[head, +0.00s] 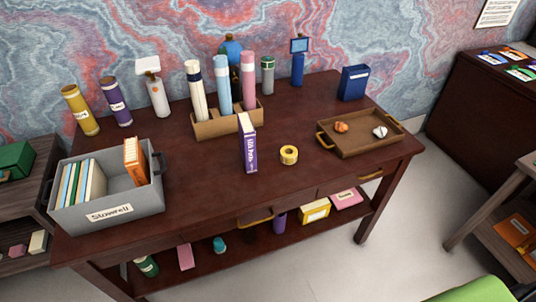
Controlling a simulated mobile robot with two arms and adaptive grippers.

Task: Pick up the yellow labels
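A small yellow roll (289,155), which looks like the roll of labels, sits on the dark red-brown desk (205,205) near its middle. It has a pale band on its side and a dark hole on top. A purple box (247,143) with white lettering stands upright just to its left, apart from it. Nothing covers the roll. Neither of my grippers shows in the head view.
A wooden tray (372,149) holding two small items lies right of the roll. A grey bin (110,205) with books is at the left. A cardboard holder (212,128) with tubes stands behind. The desk front below the roll is clear.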

